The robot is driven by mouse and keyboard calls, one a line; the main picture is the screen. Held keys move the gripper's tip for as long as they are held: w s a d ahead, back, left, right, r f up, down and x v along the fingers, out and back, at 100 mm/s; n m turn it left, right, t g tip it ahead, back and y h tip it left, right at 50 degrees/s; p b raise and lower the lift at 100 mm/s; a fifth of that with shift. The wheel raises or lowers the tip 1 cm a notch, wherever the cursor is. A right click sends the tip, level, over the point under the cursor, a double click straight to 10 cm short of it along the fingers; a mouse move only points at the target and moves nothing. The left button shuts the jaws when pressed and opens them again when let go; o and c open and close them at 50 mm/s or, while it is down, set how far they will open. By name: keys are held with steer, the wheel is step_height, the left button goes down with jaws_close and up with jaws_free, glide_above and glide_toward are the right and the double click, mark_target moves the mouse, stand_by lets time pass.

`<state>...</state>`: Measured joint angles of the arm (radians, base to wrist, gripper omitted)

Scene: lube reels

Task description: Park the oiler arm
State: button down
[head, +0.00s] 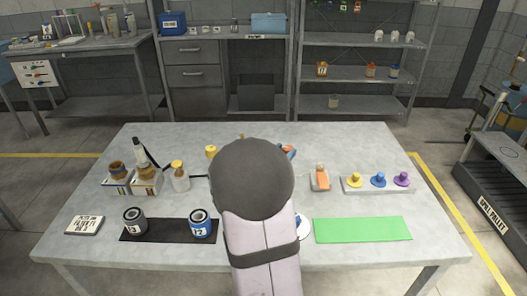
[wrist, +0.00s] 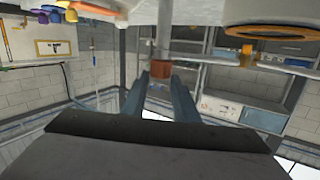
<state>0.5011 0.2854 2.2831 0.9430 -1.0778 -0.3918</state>
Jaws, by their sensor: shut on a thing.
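In the wrist view my gripper (wrist: 160,84) has its two blue-grey fingers closed around a reddish-brown block (wrist: 160,69). A grey rod (wrist: 164,32) runs from this block to the top edge of the picture. The block and rod look like part of the oiler arm; its full shape is not visible. In the head view my own arm hides the gripper and whatever it holds. A thin black bar (head: 200,176) shows just left of my arm, and a small orange and blue piece (head: 289,151) shows to its right.
Two labelled cans (head: 200,224) stand on a black mat (head: 166,230). Brown-topped jars (head: 147,177) stand at the left. A tray of yellow, blue and purple knobs (head: 378,180) is at the right. The green mat (head: 362,230) is bare. A white sign block (head: 85,225) lies front left.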

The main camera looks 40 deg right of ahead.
steer(key=a+m+b, duration=0.2)
steer(key=a+m, duration=0.1)
steer(key=m, duration=0.3)
steer(key=a+m+t+b, duration=0.1)
steer(key=a+m+b, duration=0.1)
steer(key=m, duration=0.4)
steer(key=a+m+t+b, duration=0.1)
steer(key=a+m+b, duration=0.1)
steer(key=a+m, duration=0.2)
steer(key=shift+w+a+r+m+y, duration=0.15)
steer(key=shift+r+m+y, duration=0.05)
steer(key=shift+m, duration=0.5)
steer(key=shift+w+a+r+m+y, duration=0.1)
steer(key=shift+w+r+m+y, duration=0.1)
steer(key=shift+m, duration=0.5)
steer(key=s+a+f+m+t+y+b, duration=0.1)
steer(key=a+m+b, duration=0.4)
steer(key=m, duration=0.9)
steer(key=shift+s+a+f, duration=0.25)
steer(key=shift+a, duration=0.2)
steer(key=shift+d, duration=0.1)
steer(key=x, duration=1.4)
steer(key=shift+w+f, duration=0.15)
steer(key=shift+w, duration=0.1)
